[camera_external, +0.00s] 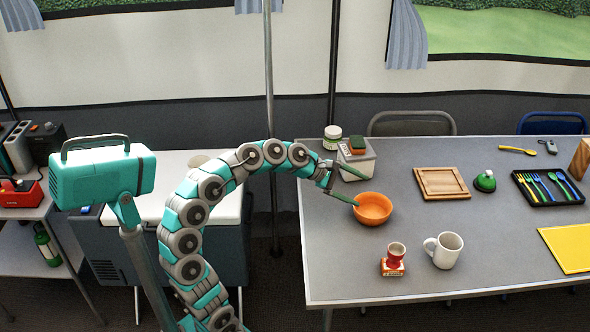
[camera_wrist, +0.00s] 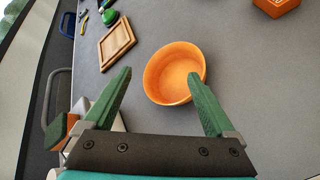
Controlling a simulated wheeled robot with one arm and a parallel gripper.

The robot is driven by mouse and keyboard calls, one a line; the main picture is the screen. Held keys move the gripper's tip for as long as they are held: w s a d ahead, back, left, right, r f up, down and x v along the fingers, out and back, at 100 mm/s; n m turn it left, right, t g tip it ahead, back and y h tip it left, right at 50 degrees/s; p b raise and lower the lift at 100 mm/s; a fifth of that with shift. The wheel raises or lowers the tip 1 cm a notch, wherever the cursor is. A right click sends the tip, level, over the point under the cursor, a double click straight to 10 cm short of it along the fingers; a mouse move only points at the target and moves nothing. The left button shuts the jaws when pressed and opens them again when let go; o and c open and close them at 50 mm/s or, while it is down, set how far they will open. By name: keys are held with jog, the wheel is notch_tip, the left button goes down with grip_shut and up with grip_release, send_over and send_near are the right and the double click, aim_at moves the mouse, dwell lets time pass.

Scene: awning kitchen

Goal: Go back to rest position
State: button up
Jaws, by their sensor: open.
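My gripper (camera_external: 349,186) is open at the left part of the grey table (camera_external: 450,270), with its green fingers spread. An orange bowl (camera_external: 373,208) stands upright on the table just beyond the fingers, and it looks empty. In the wrist view my gripper (camera_wrist: 158,100) points toward the bowl (camera_wrist: 172,72). The right finger overlaps the bowl's rim in that view; I cannot tell if it touches. Nothing is held between the fingers.
A white mug (camera_external: 444,250) and a red cup (camera_external: 396,254) on a small box stand in front.

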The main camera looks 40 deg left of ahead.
jog(key=w+a+r+m+t+y, duration=0.1)
jog(key=w+a+r+t+y, duration=0.1)
jog(key=a, duration=0.4)
jog(key=w+a+r+m+t+y, duration=0.1)
jog(key=w+a+r+y, duration=0.2)
jog(key=a, duration=0.4)
jog(key=s+a+r+m+y+p, duration=0.1)
jog(key=s+a+m+y, duration=0.15)
jog(key=a, duration=0.35)
jog(key=s+a+r+m+y+p, duration=0.1)
jog(key=s+a+m+y+p, duration=0.1)
jog(key=s+a+y, duration=0.35)
jog(key=s+d+f+m+g+h+p, duration=0.1)
jog(key=s+d+f+m+g, duration=0.15)
jog(key=s+f, duration=0.55)
jog(key=s+d+f+m+g+h+p, duration=0.15)
jog(key=s+f+m+g, duration=0.25)
jog(key=f, duration=0.7)
jog(key=s+d+f+m+g+h, duration=0.1)
jog(key=s+d+f+m+g, duration=0.1)
jog(key=s+f, duration=0.4)
jog(key=s+d+f+m+g, duration=0.2)
jog(key=s+d+f+g, duration=0.2)
jog(key=s, duration=0.7)
notch_tip(320, 180, down, 2)
jog(key=shift+d+f+m+h, duration=0.1)
jog(key=shift+d+m+h, duration=0.3)
jog(key=shift+d, duration=0.25)
jog(key=shift+s, duration=0.1)
